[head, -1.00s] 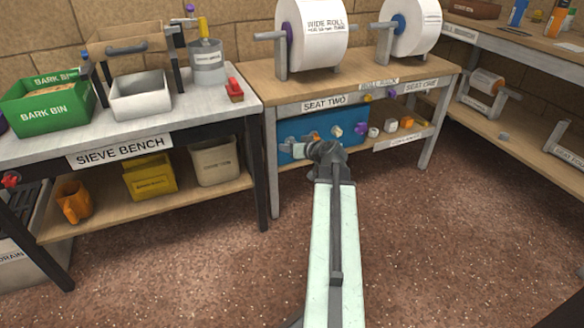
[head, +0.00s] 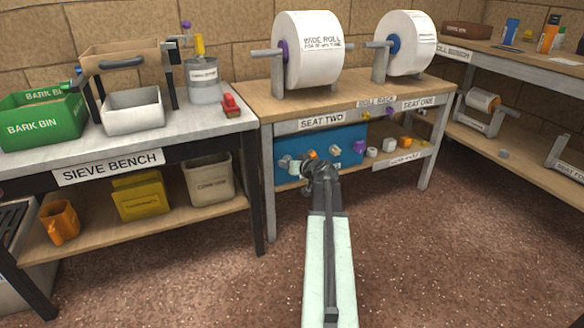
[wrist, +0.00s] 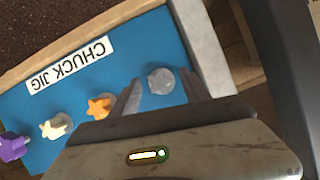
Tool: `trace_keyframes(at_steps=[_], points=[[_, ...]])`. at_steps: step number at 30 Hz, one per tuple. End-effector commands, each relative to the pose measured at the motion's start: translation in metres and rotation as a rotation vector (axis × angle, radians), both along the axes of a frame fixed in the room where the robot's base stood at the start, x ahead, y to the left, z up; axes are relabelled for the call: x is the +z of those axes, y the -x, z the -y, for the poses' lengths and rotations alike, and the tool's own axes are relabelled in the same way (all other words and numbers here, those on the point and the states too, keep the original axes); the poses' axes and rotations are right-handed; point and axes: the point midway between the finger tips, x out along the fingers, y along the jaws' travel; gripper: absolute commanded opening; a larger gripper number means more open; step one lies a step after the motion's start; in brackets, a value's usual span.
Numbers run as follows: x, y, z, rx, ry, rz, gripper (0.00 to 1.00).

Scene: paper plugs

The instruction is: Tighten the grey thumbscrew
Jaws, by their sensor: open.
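The grey thumbscrew (wrist: 161,81) is a round, ridged grey knob on the blue chuck jig panel (wrist: 120,61). In the wrist view it lies at the right end of a row with an orange star knob (wrist: 98,106), a cream knob (wrist: 55,126) and a purple knob (wrist: 14,146). My gripper (wrist: 158,84) is open, its two fingers showing on either side of the thumbscrew; whether they reach around it in depth I cannot tell. In the head view the thumbscrew (head: 284,162) is at the panel's left end, and my gripper (head: 316,168) is in front of the panel, its fingertips unclear.
The panel stands under the top of the bench (head: 262,95) that carries two large paper rolls, beside a bench leg (head: 268,185). White cups (head: 389,145) and small coloured parts sit on the lower shelf to the right. The sieve bench (head: 110,140) is to the left. The floor in front is clear.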

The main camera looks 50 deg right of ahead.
Motion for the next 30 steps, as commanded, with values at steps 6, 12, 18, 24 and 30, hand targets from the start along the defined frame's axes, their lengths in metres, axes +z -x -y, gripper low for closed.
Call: trace_keyframes(at_steps=[6, 12, 18, 24, 30], points=[[0.0007, 0.0009, -0.0002, 0.000, 0.000, 0.000, 0.35], [0.0006, 0.0011, 0.0001, 0.000, -0.001, 0.000, 0.00], [-0.0004, 0.0012, 0.0013, 0.000, -0.126, 0.050, 0.00], [0.0003, 0.0018, 0.0006, 0.000, -0.124, 0.049, 0.36], [0.0004, 0.0020, 0.0011, -0.001, -0.124, 0.048, 0.55]])
